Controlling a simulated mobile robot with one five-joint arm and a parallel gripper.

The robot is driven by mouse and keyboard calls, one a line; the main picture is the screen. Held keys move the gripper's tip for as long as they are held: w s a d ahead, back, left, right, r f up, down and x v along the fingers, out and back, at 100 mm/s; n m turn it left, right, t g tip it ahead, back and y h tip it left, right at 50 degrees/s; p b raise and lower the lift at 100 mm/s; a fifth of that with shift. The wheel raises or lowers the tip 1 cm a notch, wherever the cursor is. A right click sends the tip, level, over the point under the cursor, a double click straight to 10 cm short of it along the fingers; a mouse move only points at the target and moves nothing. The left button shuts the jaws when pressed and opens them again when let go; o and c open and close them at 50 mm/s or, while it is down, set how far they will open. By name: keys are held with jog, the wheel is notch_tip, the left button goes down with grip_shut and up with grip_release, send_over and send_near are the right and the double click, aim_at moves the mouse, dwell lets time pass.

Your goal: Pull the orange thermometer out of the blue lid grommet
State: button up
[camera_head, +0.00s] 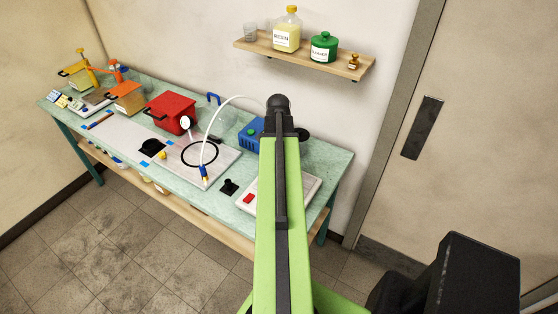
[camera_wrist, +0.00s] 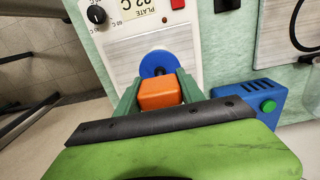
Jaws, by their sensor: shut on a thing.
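The orange thermometer (camera_wrist: 160,94) shows in the wrist view as a block-shaped orange head. The green fingers of my gripper (camera_wrist: 157,88) are shut on it from both sides. The round blue lid (camera_wrist: 158,62) is just beyond the orange head, over the white hot plate (camera_wrist: 120,50). The thermometer's lower part and the grommet are hidden behind the head, so I cannot tell whether it is seated or clear. In the head view my arm covers the gripper, the thermometer and the lid; part of the hot plate (camera_head: 300,193) shows beside the arm.
A blue box with a green button (camera_wrist: 258,108) is close to the right of my gripper. On the bench (camera_head: 330,157) are a red box (camera_head: 170,113), an orange box (camera_head: 127,98), a black ring (camera_head: 199,164) and a white hose (camera_head: 216,113). A wall shelf (camera_head: 350,67) holds bottles above.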

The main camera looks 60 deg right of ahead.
jog(key=c, duration=0.3)
jog(key=shift+r+p, duration=3.1)
jog(key=shift+r, duration=0.05)
jog(key=shift+c, duration=0.2)
jog(key=shift+r+p, duration=1.45)
jog(key=shift+p, duration=0.05)
jog(key=shift+r, duration=0.15)
jog(key=shift+r+p, duration=1.4)
jog(key=shift+p, duration=0.1)
notch_tip(320, 180, up, 3)
jog(key=p, duration=0.3)
